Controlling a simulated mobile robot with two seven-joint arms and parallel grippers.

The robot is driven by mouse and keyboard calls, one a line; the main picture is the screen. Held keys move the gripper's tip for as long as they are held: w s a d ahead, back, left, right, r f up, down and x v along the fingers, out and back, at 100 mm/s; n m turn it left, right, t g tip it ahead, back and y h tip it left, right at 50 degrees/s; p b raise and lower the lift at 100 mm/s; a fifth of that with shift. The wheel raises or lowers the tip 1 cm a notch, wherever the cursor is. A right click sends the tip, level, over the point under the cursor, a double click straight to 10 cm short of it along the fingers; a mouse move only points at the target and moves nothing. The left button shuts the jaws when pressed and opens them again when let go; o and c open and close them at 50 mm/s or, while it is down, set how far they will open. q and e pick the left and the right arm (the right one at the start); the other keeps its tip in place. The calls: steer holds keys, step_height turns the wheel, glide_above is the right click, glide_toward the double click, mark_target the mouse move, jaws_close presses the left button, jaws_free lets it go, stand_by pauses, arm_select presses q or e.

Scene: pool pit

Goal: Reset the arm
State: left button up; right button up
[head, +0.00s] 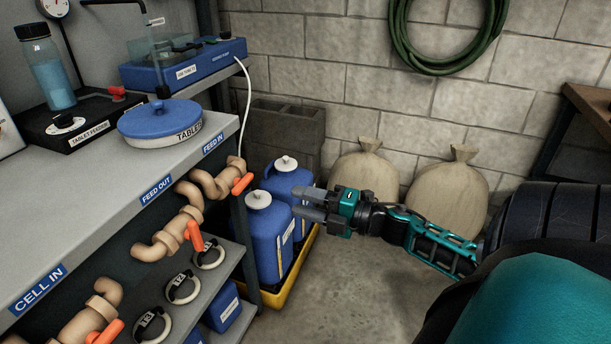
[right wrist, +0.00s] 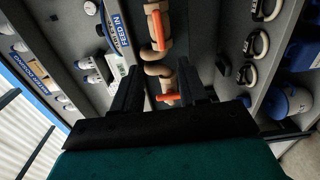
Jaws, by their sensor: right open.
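My right arm, teal and black, comes in from the right in the head view. Its gripper (head: 311,205) points left, in front of the blue jugs and near the shelf's end. The two grey fingers are apart with nothing between them. In the right wrist view the open fingers (right wrist: 163,92) show dark against the shelf, with beige pipes and orange valve handles (right wrist: 160,32) beyond them. My left gripper is in neither view.
Two blue jugs (head: 268,238) stand in a yellow tray (head: 297,270) beside the grey shelf (head: 85,215). Pipes with orange handles (head: 194,237) jut from the shelf front. Two sacks (head: 447,194) stand against the block wall. The floor (head: 350,285) below my gripper is clear.

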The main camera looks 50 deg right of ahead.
stand_by(0.6)
steer(key=s+a+f+m+g+h, duration=0.1)
steer(key=s+a+f+m+g, duration=0.2)
steer(key=a+m, duration=0.45)
steer(key=s+a+f+m+g+h, duration=0.1)
steer(key=s+a+f+m+h, duration=0.15)
steer(key=a+f+m, duration=0.5)
steer(key=s+a+f+m+g+h, duration=0.15)
steer(key=s+a+m, duration=0.3)
steer(key=a, duration=0.55)
arm_select(q)
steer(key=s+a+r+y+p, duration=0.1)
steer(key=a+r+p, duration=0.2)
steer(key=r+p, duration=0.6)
steer(key=p, duration=0.4)
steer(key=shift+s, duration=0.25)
arm_select(e)
step_height(320, 180, up, 8)
steer(key=s+d, duration=0.1)
steer(key=d, duration=0.1)
steer(key=shift+d, duration=0.3)
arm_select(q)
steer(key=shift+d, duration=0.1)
arm_select(e)
steer(key=shift+r+m, duration=0.1)
steer(key=shift+m, duration=0.15)
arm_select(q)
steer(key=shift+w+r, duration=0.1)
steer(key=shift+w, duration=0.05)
